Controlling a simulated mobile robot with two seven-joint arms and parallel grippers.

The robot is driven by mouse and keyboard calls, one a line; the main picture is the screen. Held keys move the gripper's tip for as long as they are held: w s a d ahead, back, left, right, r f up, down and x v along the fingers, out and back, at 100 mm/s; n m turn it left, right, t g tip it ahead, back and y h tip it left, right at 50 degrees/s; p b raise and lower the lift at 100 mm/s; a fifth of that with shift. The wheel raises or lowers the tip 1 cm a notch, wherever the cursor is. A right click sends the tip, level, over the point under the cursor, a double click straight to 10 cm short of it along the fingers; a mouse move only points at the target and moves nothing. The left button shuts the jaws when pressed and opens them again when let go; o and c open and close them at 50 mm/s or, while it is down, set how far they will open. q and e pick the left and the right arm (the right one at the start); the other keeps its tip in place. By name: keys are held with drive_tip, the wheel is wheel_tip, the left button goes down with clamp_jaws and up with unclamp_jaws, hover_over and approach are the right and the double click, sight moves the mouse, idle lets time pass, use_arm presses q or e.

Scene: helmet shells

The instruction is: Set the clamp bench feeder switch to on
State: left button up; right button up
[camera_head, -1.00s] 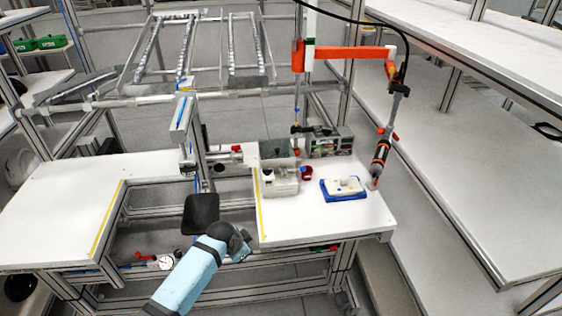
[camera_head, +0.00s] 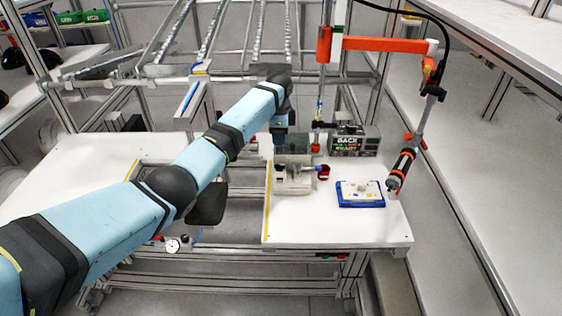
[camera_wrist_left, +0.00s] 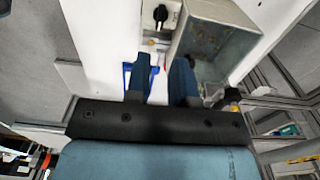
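A dark rotary knob (camera_wrist_left: 160,14) on a pale plate shows at the top of the left wrist view and looks like the feeder switch. Its setting is too small to read. My left gripper (camera_wrist_left: 162,65) is open and empty, with its two fingers apart just below the knob in that view and not touching it. The knob cannot be made out in the head view. My right gripper is not in view.
A grey metal box (camera_wrist_left: 222,38) is close to the right finger in the wrist view. On the bench are a small display unit (camera_head: 354,141), a red ring (camera_head: 323,172) and a blue tray (camera_head: 360,203) with a white part. A hanging screwdriver (camera_head: 402,165) is at right.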

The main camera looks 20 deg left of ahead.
sight(279, 165)
use_arm(q)
wheel_tip(279, 165, down, 11)
drive_tip(key=shift+w+r, duration=0.1)
idle(0.3)
clamp_jaws()
